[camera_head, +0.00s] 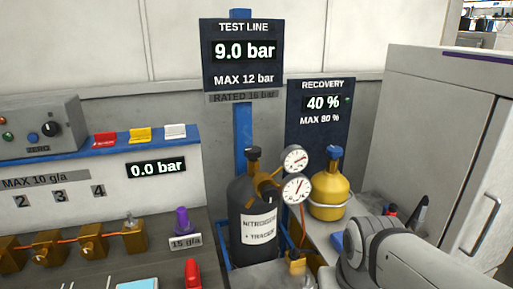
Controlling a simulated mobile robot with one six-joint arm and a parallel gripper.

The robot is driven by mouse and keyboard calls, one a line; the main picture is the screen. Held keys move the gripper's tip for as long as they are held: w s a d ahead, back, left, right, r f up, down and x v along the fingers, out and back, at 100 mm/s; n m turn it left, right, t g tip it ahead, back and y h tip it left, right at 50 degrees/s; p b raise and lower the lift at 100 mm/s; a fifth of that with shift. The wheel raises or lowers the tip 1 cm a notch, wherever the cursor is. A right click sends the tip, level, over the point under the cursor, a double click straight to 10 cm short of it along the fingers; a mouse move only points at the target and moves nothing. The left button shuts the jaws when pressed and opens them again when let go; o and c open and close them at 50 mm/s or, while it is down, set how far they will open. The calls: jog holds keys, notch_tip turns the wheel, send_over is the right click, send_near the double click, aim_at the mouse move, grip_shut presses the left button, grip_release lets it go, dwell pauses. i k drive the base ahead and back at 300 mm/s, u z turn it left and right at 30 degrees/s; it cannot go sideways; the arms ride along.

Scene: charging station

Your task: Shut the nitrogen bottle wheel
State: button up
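My grey arm (390,255) shows at the lower right, apart from the bottle in the picture. My gripper is not in view.
The test line display (244,50) reads 9.0 bar; the bench display (157,169) reads 0.0 bar. A yellow recovery bottle (329,191) stands right of the gauges. A grey cabinet (430,140) bounds the right. Brass valves (93,240) and a red object (193,275) are front left.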

aim_at(252, 152)
jog(key=u, duration=2.7)
jog(key=k, duration=0.9)
jog(key=z, duration=1.75)
jog(key=i, duration=1)
jog(key=u, duration=0.05)
